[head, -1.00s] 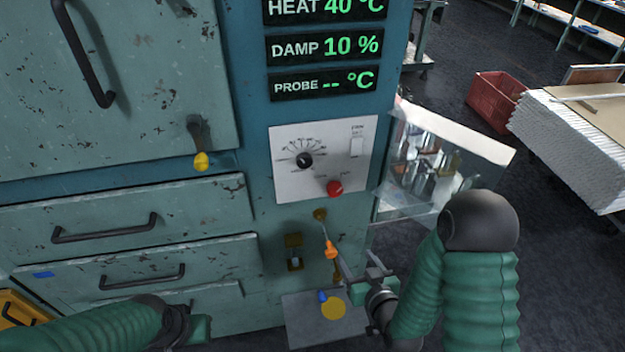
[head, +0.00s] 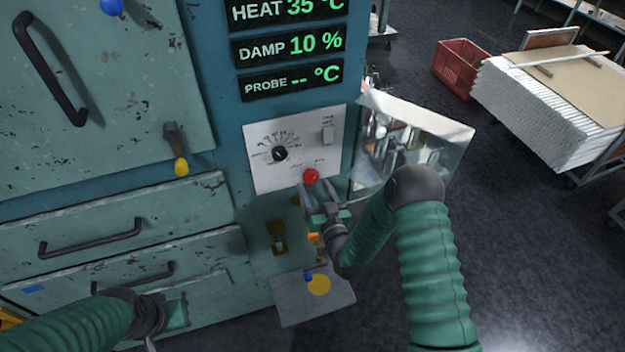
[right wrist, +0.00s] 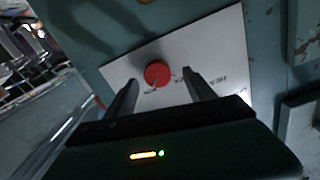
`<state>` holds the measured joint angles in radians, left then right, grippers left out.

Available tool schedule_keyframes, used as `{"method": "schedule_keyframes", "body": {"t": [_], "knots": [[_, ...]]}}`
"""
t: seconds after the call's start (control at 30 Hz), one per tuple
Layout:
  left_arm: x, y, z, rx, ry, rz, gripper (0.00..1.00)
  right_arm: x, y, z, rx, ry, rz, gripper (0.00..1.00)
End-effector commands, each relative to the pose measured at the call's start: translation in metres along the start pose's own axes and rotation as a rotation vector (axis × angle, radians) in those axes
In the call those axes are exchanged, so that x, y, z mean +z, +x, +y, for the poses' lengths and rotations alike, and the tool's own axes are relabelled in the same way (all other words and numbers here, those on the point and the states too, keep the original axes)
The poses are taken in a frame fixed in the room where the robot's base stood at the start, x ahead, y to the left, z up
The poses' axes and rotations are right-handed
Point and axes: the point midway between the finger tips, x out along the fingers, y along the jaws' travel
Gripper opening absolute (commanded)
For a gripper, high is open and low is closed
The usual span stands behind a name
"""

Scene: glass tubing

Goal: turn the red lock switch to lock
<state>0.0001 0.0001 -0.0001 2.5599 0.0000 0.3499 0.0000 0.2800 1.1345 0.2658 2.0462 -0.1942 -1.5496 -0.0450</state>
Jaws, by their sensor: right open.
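The red lock switch (head: 311,176) is a round red knob at the bottom right of a white control panel (head: 265,178). It also shows in the right wrist view (right wrist: 157,73), ahead of the fingertips. My right gripper (head: 318,192) is open just below the knob. In the right wrist view its two fingers (right wrist: 163,80) stand apart and point toward the knob, with nothing between them. I cannot tell whether they touch it. The small lettering by the knob is too small to read in the head view. My left gripper (head: 165,318) is low at the left, its fingers mostly hidden.
A black dial (head: 280,153) and a light switch (head: 327,136) share the panel. A clear open cover (head: 410,140) juts out at the right. Below are an orange-handled tool (head: 314,238) and a grey shelf (head: 290,305). Drawer handles (head: 90,238) are at left.

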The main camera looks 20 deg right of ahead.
Motion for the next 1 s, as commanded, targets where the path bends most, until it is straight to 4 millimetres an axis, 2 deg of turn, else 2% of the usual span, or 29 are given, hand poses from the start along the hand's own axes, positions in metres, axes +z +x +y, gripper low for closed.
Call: {"method": "schedule_keyframes", "body": {"t": [0.13,0.43,0.9,1.0], "knots": [[-0.001,-0.005,0.000,0.000,0.000,0.000,0.00,-0.001,0.018,0.000,0.000,0.000,0.001,0.63],[-0.001,-0.005,0.000,0.000,0.000,0.000,0.00,0.001,0.021,0.000,0.000,0.000,0.000,0.63],[-0.001,-0.005,0.000,0.000,0.000,0.000,0.00,0.001,0.021,0.000,0.000,0.000,0.000,0.01],[-0.001,-0.005,0.000,0.000,0.000,0.000,0.00,0.001,0.021,0.000,-0.001,-0.001,-0.001,0.01]]}}
